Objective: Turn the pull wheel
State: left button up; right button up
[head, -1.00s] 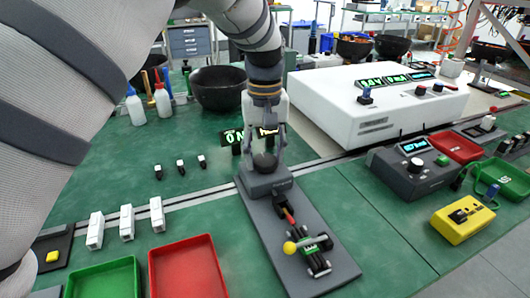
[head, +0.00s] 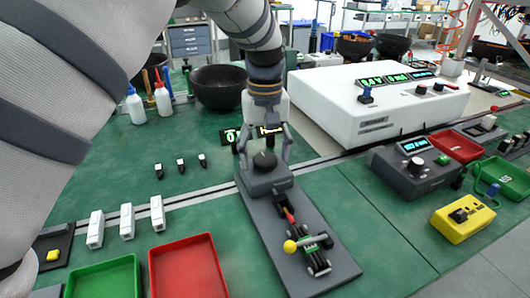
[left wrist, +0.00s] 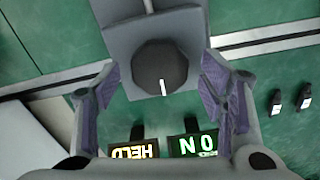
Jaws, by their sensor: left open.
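The pull wheel, a dark round knob (head: 264,160) with a white mark, sits on a grey block at the far end of a grey base plate (head: 262,222). In the left wrist view the wheel (left wrist: 160,66) lies between the fingers, its white mark pointing down the picture. My left gripper (head: 264,149) is over the wheel, open, with a finger on each side and a gap to the wheel in the wrist view (left wrist: 157,88). Behind it, two small displays read "0 N" (left wrist: 194,145) and "HELD" (left wrist: 135,151). My right gripper is not in view.
A small black fixture with a yellow ball (head: 290,247) stands on the plate's near end. Red (head: 188,270) and green (head: 103,275) trays lie at front left. A black bowl (head: 218,88) and a white instrument (head: 350,112) stand behind.

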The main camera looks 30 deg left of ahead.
aim_at(265, 157)
pick_arm(q)
notch_tip(265, 157, up, 12)
dwell(0.3)
